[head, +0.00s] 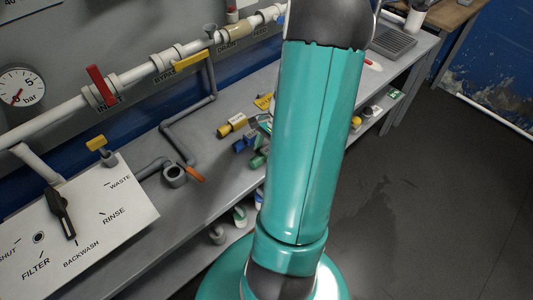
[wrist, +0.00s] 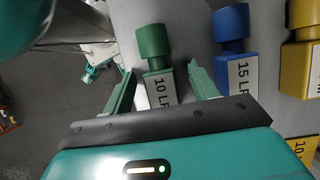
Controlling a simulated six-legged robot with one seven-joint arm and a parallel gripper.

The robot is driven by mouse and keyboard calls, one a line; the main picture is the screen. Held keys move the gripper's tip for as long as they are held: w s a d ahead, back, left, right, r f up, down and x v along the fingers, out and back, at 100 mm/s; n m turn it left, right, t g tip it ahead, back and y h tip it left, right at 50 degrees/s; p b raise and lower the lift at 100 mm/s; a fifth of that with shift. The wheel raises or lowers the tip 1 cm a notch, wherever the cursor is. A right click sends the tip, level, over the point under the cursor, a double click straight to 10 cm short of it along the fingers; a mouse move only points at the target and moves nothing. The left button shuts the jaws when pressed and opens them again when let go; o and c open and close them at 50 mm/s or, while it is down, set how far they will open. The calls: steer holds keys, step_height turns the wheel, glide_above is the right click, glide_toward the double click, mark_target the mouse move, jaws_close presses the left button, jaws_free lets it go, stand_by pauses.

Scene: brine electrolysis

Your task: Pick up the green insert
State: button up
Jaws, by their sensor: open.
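The green insert (wrist: 155,42) has a round knob and a square body with a white label reading "10 L" and more that is cut off. It lies on the grey bench in the wrist view. My gripper (wrist: 161,68) is open, with one finger on each side of the green insert's labelled body. I cannot tell whether the fingers touch it. In the head view the green insert (head: 258,160) lies beside my arm, which hides most of my gripper.
A blue insert (wrist: 231,50) marked "15 L" lies close to the right finger, with a yellow insert (wrist: 302,60) beyond it. Grey pipework (head: 190,125) and an orange-handled part (head: 195,174) stand left on the bench. The floor (head: 430,170) at right is clear.

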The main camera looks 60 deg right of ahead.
steer(key=c, duration=1.1)
steer(key=shift+r, duration=0.1)
